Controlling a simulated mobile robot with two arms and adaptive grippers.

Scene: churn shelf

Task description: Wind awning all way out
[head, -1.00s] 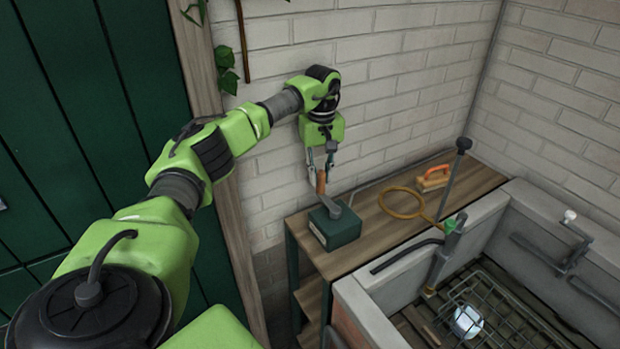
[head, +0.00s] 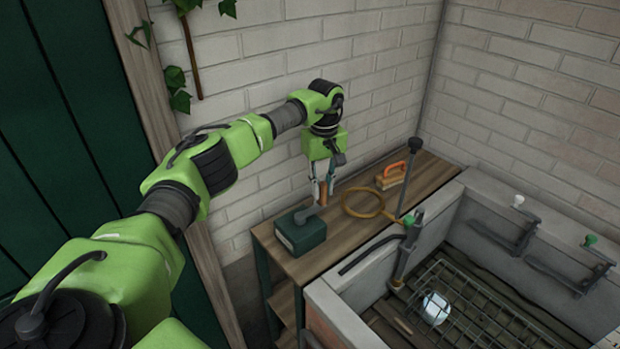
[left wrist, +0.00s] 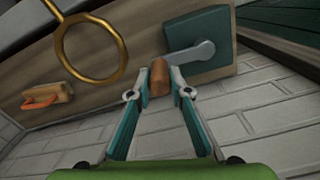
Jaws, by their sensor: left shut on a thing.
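A dark green winder box (head: 290,238) sits on the wooden shelf. Its grey crank arm (head: 307,213) points to the right and ends in an upright wooden handle (head: 323,196). My left gripper (head: 323,184) reaches down from above and is shut on that handle. In the left wrist view the handle (left wrist: 159,78) stands between the two fingertips, and the grey crank arm (left wrist: 187,54) runs from it to the box (left wrist: 205,32). The awning is not in view. My right gripper is not in view.
On the shelf (head: 345,232), right of the box, are a brass ring (head: 347,207) and an orange-handled brush (head: 392,178). A stone sink (head: 335,308) with a wire rack (head: 470,300) stands in front. A brick wall is close behind my gripper; a green door is at left.

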